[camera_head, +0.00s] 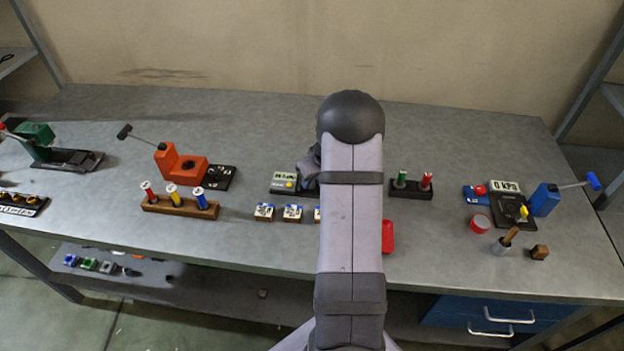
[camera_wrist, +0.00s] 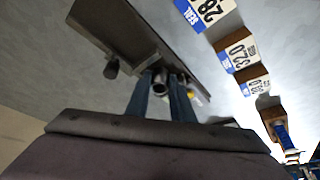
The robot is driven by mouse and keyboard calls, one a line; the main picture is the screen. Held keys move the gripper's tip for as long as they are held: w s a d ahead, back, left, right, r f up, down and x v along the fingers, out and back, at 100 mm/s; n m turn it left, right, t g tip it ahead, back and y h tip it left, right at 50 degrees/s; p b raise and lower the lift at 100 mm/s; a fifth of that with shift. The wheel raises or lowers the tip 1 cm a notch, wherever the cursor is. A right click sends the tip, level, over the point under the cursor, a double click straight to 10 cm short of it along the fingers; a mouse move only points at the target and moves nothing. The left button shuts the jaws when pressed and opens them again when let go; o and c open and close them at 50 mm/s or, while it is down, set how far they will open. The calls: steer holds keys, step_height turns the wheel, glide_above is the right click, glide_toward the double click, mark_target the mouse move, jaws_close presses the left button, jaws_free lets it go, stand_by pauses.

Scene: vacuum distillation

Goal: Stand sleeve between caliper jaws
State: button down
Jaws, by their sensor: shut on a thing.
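My gripper (camera_wrist: 162,98) shows in the wrist view as two dark blue fingers. They are shut on a small grey tubular sleeve (camera_wrist: 160,85), of which only the end shows between them. A long dark metal bar, likely part of the caliper (camera_wrist: 125,40), lies just beyond the fingertips. I cannot tell whether the sleeve touches it or sits between the jaws. My arm hides the gripper and sleeve there.
Wooden blocks with numbered seal labels (camera_wrist: 239,52) stand in a row beside the bar; some show in the head view (camera_head: 292,213). A rack with green and red pieces (camera_head: 411,192) stands right of my arm. A rack with coloured-top pieces (camera_head: 180,207) stands left.

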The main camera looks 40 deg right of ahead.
steer(key=shift+s+a+f+b, duration=0.25)
steer(key=shift+f+b, duration=0.05)
steer(key=shift+f, duration=0.1)
steer(key=shift+w+d+r, duration=0.2)
steer(key=shift+w+r, duration=0.1)
steer(key=shift+r, duration=0.05)
stand_by(1.0)
steer(key=c, duration=1.5)
jaws_free()
steer(key=shift+f, duration=0.1)
steer(key=shift+c, duration=0.7)
steer(key=shift+a, duration=0.1)
